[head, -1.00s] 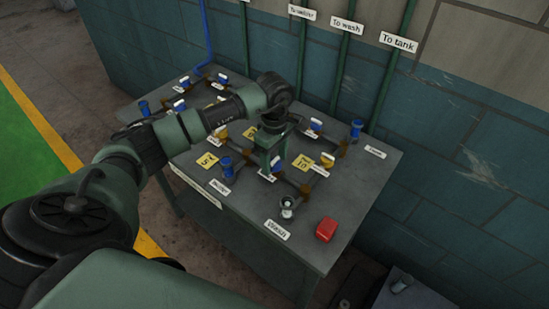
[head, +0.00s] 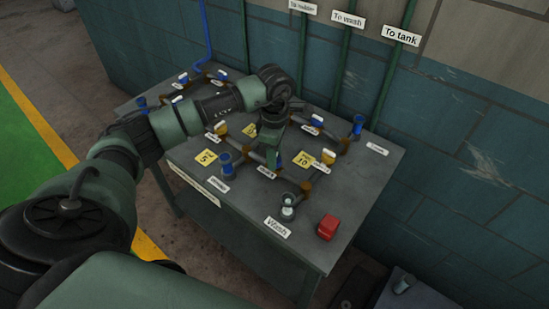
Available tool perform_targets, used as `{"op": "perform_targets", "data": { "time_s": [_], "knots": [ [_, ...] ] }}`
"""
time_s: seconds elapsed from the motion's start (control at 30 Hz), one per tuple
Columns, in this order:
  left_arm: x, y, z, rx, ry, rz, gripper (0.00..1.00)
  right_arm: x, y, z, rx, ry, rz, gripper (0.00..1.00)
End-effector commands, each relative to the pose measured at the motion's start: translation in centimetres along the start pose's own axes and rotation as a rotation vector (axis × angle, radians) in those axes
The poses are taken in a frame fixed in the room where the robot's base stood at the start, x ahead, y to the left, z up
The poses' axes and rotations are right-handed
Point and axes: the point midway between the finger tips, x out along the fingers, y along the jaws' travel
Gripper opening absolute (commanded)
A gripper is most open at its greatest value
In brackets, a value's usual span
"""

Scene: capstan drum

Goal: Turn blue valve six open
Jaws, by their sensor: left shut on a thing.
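My left gripper (head: 271,158) reaches down over the middle of the grey bench from the left arm. It is shut on a small blue valve handle (head: 279,159) on the pipework; the fingers hide most of it. I cannot read a number six there. Yellow tags reading 5 (head: 206,157) and 10 (head: 303,160) lie to its left and right. My right gripper is not in view.
The bench (head: 330,255) also carries blue fittings (head: 226,163), white-topped valves, a red box (head: 327,227) and a Wash label (head: 277,227). Green pipes (head: 392,75) run up the tiled wall behind.

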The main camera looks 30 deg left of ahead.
Motion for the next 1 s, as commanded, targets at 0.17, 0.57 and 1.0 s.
{"op": "perform_targets", "data": {
  "time_s": [0.17, 0.57, 1.0],
  "knots": [
    [0.1, 0.1, 0.0, -0.168, -0.001, 0.004, 0.00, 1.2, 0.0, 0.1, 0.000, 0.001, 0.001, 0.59],
    [0.1, 0.1, 0.0, -0.548, -0.002, 0.003, 0.00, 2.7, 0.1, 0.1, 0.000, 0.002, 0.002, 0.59],
    [-0.1, 0.1, 0.0, -0.943, -0.004, 0.003, 0.00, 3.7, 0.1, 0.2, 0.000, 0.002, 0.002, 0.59]
  ]
}}
